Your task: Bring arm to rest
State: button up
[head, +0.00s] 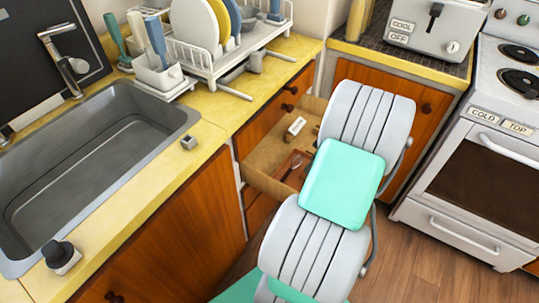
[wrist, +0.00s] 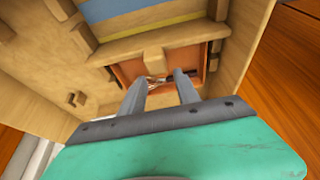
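My arm reaches down and forward in the middle of the head view, and its far end hides my gripper there. In the wrist view my gripper (wrist: 161,80) has two grey fingers held apart, with nothing seen gripped between them. The fingers point toward a reddish-brown tray (wrist: 125,72) with small, unclear items in it, within pale wooden walls. How far the fingertips are from it I cannot tell.
An open drawer (head: 262,178) holds a small pale item (head: 296,126) and a reddish-brown item, close beside my arm. The sink (head: 95,150) and dish rack (head: 215,60) are left, the toaster (head: 432,25) and stove (head: 490,150) right. Wooden floor (head: 415,262) shows at lower right.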

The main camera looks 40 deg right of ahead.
jog(key=p+v, duration=0.1)
jog(key=v, duration=0.1)
jog(key=shift+s+r, duration=0.1)
jog(key=shift+r, duration=0.25)
jog(key=shift+f, duration=0.1)
jog(key=w+a+r+p, duration=0.3)
jog(key=w+a+r, duration=0.3)
jog(key=a+r, duration=0.3)
jog(key=s+a+r+m+p, duration=0.1)
jog(key=s+a+r+p, duration=0.1)
jog(key=a+r, duration=0.3)
jog(key=s+a+r+m+h+p, duration=0.1)
jog(key=a+r, duration=0.4)
jog(key=a, duration=0.7)
jog(key=s+a+r+m+g+p, duration=0.1)
jog(key=a+r+p, duration=0.3)
jog(key=a, duration=0.5)
notch_tip(320, 180, up, 2)
jog(key=shift+s+r+m+h, duration=0.15)
jog(key=shift+s+m+h, duration=0.15)
jog(key=shift+s+m, duration=0.35)
jog(key=shift+s+n, duration=0.15)
jog(key=shift+n, duration=0.1)
